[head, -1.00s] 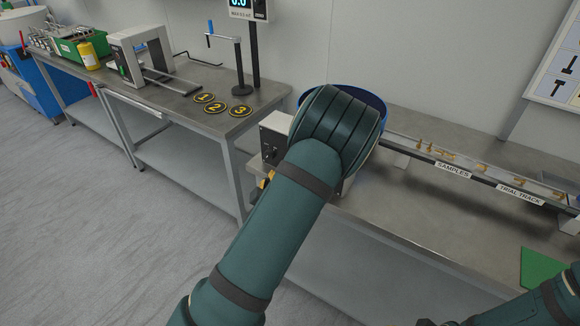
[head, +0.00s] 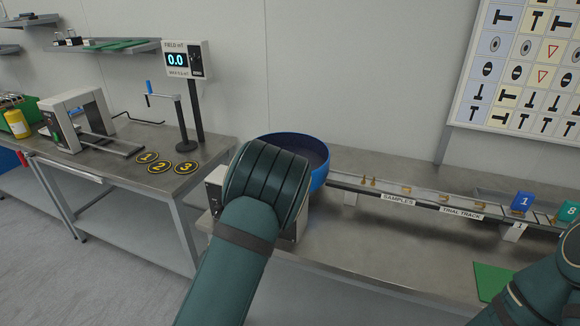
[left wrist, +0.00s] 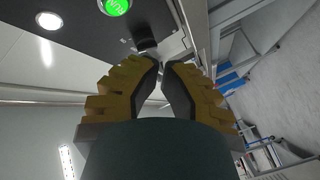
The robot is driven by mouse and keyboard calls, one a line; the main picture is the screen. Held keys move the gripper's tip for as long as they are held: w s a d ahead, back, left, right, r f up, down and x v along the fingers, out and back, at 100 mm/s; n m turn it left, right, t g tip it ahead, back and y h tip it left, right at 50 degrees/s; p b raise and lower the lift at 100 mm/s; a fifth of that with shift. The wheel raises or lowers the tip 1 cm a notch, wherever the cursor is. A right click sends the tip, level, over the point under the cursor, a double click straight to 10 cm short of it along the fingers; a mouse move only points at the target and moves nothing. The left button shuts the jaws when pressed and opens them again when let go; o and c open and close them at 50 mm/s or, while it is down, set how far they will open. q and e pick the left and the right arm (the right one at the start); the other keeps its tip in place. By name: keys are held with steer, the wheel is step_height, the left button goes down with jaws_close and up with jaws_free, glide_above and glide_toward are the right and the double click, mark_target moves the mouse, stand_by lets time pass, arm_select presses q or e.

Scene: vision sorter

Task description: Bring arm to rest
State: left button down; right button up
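My left arm (head: 235,245) reaches up from the bottom of the head view to the front of the blue bowl feeder (head: 318,165). Its wrist hides the left gripper there. In the left wrist view the left gripper (left wrist: 161,64) has its yellow-backed fingers drawn together at the tips, with nothing seen between them. Just beyond the tips are a black knob (left wrist: 146,45) and a lit green button (left wrist: 115,6) on a dark panel. I cannot tell whether the tips touch the knob. My right arm (head: 545,285) shows at the lower right; its gripper is out of view.
A track with small brass parts (head: 408,190) runs right from the bowl to a blue box marked 1 (head: 522,202). A green mat (head: 495,281) lies on the bench. The left table holds numbered discs (head: 160,167) and a field meter (head: 186,60). Floor is clear at lower left.

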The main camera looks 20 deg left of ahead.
arm_select(q)
steer(key=s+d+f+m+g+h, duration=0.3)
steer(key=s+d+f+g+h, duration=0.15)
steer(key=f, duration=0.45)
steer(key=s+d+f+m+g+h, duration=0.35)
steer(key=d+f, duration=0.25)
steer(key=f, duration=0.2)
steer(key=s+d+f+m+g+h, duration=0.1)
steer(key=s+d+m+g+h, duration=0.3)
steer(key=d, duration=0.9)
steer(key=s+m+h, duration=0.1)
steer(key=s+m, duration=0.2)
steer(key=m, duration=0.1)
steer(key=shift+s+f+g, duration=0.15)
steer(key=shift+f+g, duration=0.05)
steer(key=shift+g, duration=0.2)
steer(key=shift+m, duration=0.25)
